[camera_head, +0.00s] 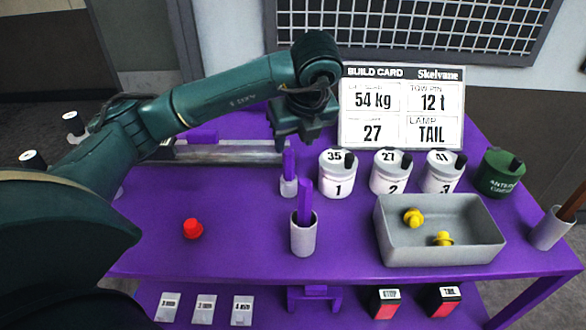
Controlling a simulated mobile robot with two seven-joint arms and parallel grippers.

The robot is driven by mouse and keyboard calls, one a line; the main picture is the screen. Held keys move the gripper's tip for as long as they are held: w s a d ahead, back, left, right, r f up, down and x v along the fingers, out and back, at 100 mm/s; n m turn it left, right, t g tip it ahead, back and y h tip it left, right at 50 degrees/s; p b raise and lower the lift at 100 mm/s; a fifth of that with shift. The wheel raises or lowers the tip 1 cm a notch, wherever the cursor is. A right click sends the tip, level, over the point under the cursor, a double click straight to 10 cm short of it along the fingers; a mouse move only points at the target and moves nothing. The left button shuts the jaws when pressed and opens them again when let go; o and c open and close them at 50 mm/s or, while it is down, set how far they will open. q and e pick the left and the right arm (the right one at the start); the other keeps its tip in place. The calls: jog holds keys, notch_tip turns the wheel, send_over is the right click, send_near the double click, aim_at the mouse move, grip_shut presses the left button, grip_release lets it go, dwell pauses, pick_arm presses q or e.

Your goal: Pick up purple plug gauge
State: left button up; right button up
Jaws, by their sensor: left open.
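Two slim purple pieces stand upright in grey-white cups on the purple table. The rear purple piece (289,163) is in a small cup (288,187); the front purple piece (305,199) is in a larger cup (303,240). I cannot tell for sure which one is the plug gauge. My left gripper (295,141) points down at the rear purple piece, with its fingers open close to that piece's top. Whether the fingers touch it or straddle it cannot be told. My right gripper is not in view.
White numbered canisters (338,175) and a green canister (502,174) stand right of the cups. A grey bin (440,252) holds yellow parts. A build card (402,108) stands behind. A red knob (193,229) sits left, with bare table around it.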

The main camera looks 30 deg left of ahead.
aim_at(288, 166)
pick_arm(q)
jog(key=x, duration=0.4)
jog(key=shift+a+f, duration=0.1)
jog(key=shift+f, duration=0.2)
jog(key=p+x, duration=0.1)
jog(key=x, duration=0.4)
jog(key=shift+s+f, duration=0.1)
jog(key=shift+f, duration=0.2)
jog(key=shift+a+f, duration=0.1)
jog(key=shift+f, duration=0.2)
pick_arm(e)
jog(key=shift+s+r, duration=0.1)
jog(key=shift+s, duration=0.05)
pick_arm(q)
jog(key=shift+c, duration=0.3)
jog(key=c, duration=0.9)
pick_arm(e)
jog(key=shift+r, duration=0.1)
pick_arm(q)
jog(key=shift+c, duration=0.2)
